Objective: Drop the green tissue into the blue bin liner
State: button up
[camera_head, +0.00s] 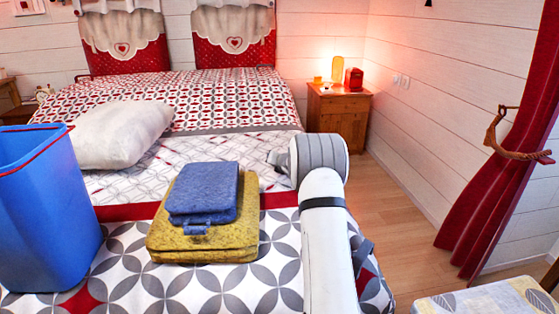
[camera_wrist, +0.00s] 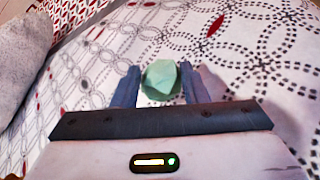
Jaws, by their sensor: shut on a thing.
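The green tissue (camera_wrist: 161,80) is a crumpled pale green ball in the wrist view. My gripper (camera_wrist: 158,84) is shut on it, with a finger on each side. In the head view my gripper is mostly hidden behind my own arm, near the bed's right side, and the tissue cannot be made out. The blue bin (camera_head: 45,220) stands at the far left on the bed, upright, with a red line along its rim. Its inside and any liner are hidden from this angle. The gripper is well to the right of the bin.
A blue case (camera_head: 203,190) lies on a yellow case (camera_head: 205,240) on the bed (camera_head: 130,255), between the bin and my arm. A white pillow (camera_head: 122,135) lies behind the bin. A wooden nightstand (camera_head: 338,112) stands at the back right. Floor (camera_head: 400,205) is clear at the right.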

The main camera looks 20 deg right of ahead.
jog(key=shift+f, duration=0.1)
jog(key=shift+f, duration=0.15)
jog(key=o, duration=0.9)
